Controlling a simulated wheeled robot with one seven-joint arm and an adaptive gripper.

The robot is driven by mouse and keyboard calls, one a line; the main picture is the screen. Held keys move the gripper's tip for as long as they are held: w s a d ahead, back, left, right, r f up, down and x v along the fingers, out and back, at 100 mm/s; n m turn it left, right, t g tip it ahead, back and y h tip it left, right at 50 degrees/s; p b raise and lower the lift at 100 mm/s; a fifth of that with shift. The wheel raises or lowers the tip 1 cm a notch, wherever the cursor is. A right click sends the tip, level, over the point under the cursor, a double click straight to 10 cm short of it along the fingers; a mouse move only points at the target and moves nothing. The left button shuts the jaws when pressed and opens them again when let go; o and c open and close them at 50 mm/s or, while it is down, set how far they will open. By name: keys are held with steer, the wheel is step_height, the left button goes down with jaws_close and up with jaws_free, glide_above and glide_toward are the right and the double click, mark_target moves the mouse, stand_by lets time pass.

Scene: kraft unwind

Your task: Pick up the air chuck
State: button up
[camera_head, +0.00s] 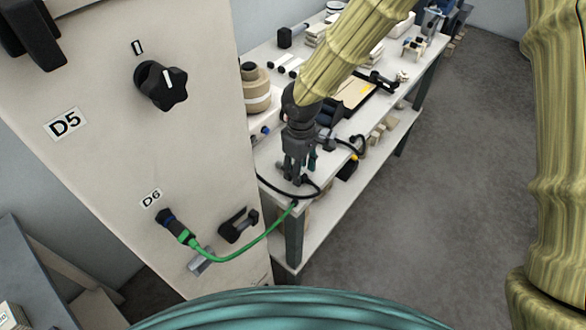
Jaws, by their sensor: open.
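My gripper (294,177) is open, pointing down over the near end of the white bench (269,164). A black hose (283,195) curls on the bench top under and around the fingertips. A small dark teal piece (312,160) shows just right of the fingers; it may be the air chuck, but it is too small to tell. I cannot tell whether the fingers touch the hose or the piece. The gripper hides part of the bench behind it.
A pale cabinet panel (110,190) with a black knob (161,86) stands close on the left. A green hose (245,247) runs from its D6 fitting to the bench corner. Tape rolls (256,92) stand behind my gripper. Grey floor (460,170) is clear on the right.

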steer(key=shift+f, duration=0.75)
jaws_close()
steer(key=shift+r, duration=0.15)
step_height(320, 180, up, 10)
steer(key=b, duration=0.1)
steer(key=shift+b, duration=0.4)
